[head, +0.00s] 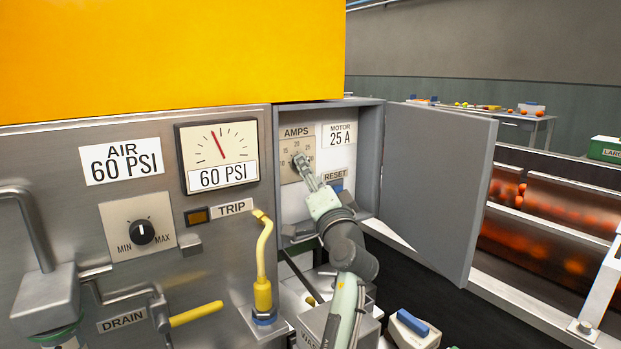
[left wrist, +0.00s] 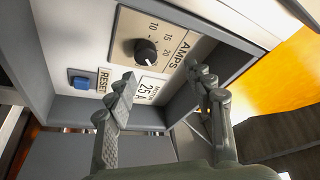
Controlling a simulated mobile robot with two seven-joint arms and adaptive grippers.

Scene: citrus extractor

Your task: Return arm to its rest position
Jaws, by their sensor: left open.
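My left gripper (head: 306,171) is inside the open electrical box, its fingers in front of the AMPS dial (head: 298,160). In the left wrist view the fingers of the left gripper (left wrist: 162,77) are spread with nothing between them. The black dial knob (left wrist: 145,52) on its tan plate shows just beyond the fingertips, apart from them in that picture. Its exact setting is hard to read. A blue RESET button (left wrist: 82,83) sits beside it. A sign reads MOTOR 25 A (head: 340,135). My right gripper is not seen.
The grey box door (head: 440,190) hangs open to the right of my arm. A yellow lever (head: 264,260) stands left of the arm, by the TRIP label (head: 232,208). A gauge (head: 217,155) and MIN/MAX knob (head: 142,232) are on the steel panel. Rollers with oranges (head: 555,210) lie right.

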